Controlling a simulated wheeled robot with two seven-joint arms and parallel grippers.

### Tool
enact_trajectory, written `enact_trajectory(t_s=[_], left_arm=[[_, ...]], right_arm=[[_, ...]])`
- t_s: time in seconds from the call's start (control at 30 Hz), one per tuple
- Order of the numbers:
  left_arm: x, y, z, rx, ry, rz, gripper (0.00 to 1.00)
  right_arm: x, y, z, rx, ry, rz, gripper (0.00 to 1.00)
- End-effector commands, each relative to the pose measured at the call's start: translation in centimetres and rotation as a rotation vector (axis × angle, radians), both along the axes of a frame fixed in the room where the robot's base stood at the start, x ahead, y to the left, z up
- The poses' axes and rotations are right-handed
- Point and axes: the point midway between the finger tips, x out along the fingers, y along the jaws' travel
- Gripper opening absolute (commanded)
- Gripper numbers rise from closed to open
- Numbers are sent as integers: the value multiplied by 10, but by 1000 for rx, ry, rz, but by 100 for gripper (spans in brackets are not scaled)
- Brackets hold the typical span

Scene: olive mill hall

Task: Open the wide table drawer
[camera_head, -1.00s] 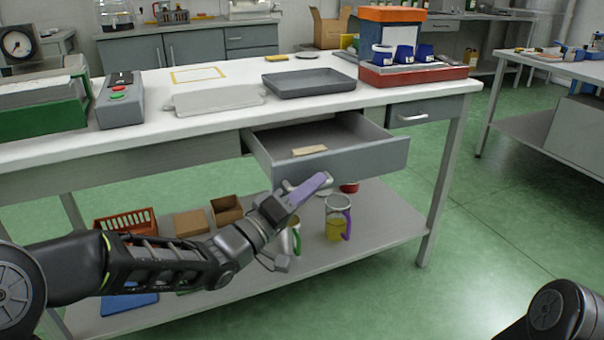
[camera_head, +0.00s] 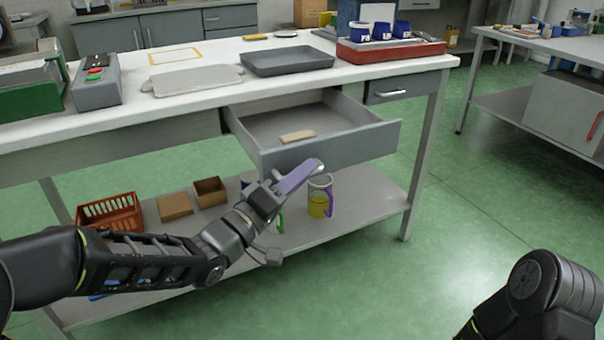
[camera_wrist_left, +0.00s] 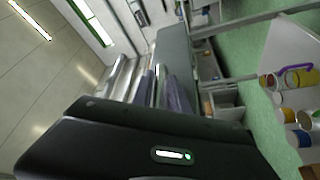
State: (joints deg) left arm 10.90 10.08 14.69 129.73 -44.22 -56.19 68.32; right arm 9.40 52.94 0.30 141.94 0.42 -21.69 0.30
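The wide table drawer (camera_head: 335,150) is pulled well out of the white-topped table (camera_head: 180,98). Its inside is visible, with a small light wooden piece (camera_head: 297,137) lying in it. In the left wrist view the fingers (camera_wrist_left: 162,88) lie close on either side of a pale bar, which looks like the handle. My right gripper is out of view; only part of my right arm shows at the lower right.
A smaller shut drawer (camera_head: 400,88) is to the right. The tabletop holds a grey tray (camera_head: 287,60), a red tray with blue cups (camera_head: 390,50) and a control box (camera_head: 96,84). The lower shelf holds an orange basket (camera_head: 110,212) and a jug (camera_head: 319,197). Green floor in front is clear.

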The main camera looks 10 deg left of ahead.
Motion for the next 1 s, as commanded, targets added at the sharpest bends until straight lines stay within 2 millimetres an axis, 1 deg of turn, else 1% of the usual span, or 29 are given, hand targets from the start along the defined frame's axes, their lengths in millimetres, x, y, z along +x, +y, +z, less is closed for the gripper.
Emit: enact_trajectory(t_s=[0.17, 0.27, 0.37, 0.6, 0.7, 0.8, 1.0], left_arm=[[-1, 0, 0, 0, 0, -1, 20], [-5, 4, -1, 1, 0, -1, 20], [-14, 11, -2, 0, 0, 1, 20], [-45, 35, -10, 1, 0, 3, 20], [-55, 43, -13, 1, 1, 2, 20], [-60, 46, -16, 0, 1, 1, 20], [-61, 47, -16, 0, 0, 0, 20]], right_arm=[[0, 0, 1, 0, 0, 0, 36], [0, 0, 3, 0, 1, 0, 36], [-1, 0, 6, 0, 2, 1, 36], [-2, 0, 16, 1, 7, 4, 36], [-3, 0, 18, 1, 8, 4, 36], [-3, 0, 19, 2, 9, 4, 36], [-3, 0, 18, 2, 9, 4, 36]])
